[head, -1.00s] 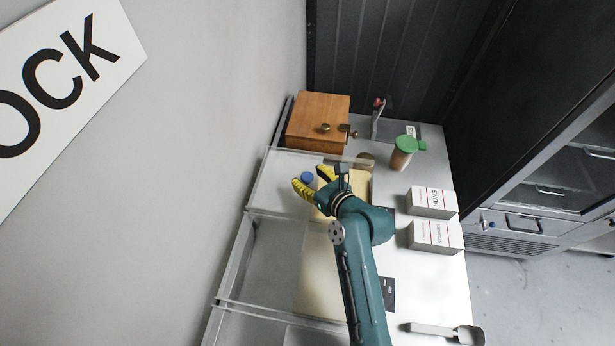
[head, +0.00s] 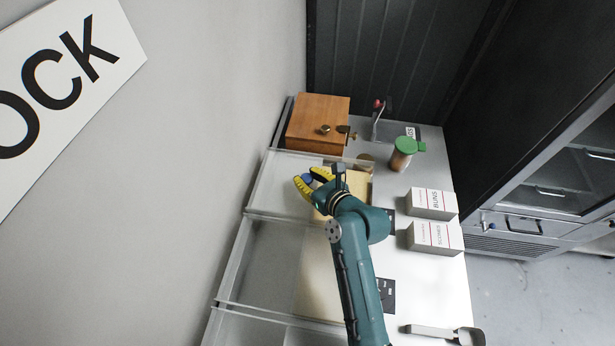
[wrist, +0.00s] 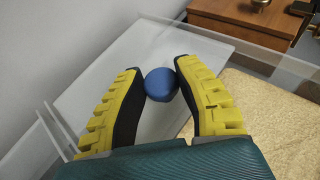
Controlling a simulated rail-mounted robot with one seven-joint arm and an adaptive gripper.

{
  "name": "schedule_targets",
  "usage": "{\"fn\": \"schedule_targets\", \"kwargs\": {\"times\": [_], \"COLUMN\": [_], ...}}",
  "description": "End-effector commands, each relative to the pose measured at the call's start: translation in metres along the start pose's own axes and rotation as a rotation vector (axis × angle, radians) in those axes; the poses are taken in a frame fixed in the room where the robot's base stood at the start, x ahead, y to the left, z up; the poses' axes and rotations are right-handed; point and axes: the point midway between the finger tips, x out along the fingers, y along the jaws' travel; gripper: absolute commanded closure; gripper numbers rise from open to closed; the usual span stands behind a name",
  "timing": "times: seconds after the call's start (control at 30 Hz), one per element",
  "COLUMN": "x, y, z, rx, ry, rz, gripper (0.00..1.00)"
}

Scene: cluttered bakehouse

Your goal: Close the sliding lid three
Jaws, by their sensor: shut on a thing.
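A clear sliding lid (head: 270,187) lies over the far bin along the wall, with a blue round knob (head: 308,179) on it. The knob also shows in the wrist view (wrist: 160,84), between the two yellow-ridged fingers. My gripper (head: 310,183) is shut on the knob, with a finger on each side of it. Part of the bin beside the lid is open and shows a pale tan filling (wrist: 262,122). My arm hides part of the bin's near right area in the head view.
A wooden box (head: 318,118) with brass knobs stands behind the bin. A green-topped jar (head: 404,152), a BUNS box (head: 431,203), a SCONES box (head: 434,237) and a scoop (head: 445,333) stand or lie on the right. Other clear lids (head: 262,262) lie nearer.

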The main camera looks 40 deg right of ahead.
Motion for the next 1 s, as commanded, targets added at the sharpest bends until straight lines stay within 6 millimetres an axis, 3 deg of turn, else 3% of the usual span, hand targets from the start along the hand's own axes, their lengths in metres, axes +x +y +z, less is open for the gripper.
{"fn": "schedule_targets", "kwargs": {"times": [0.17, 0.7, 1.0], "x": [-0.013, -0.088, -0.1], "y": [-0.013, -0.096, -0.109], "z": [-0.003, -0.036, -0.044], "rx": [0.003, 0.004, 0.001], "ry": [0.003, 0.004, 0.004], "rz": [-0.005, -0.005, -0.001], "gripper": [1.0, 1.0, 1.0]}}
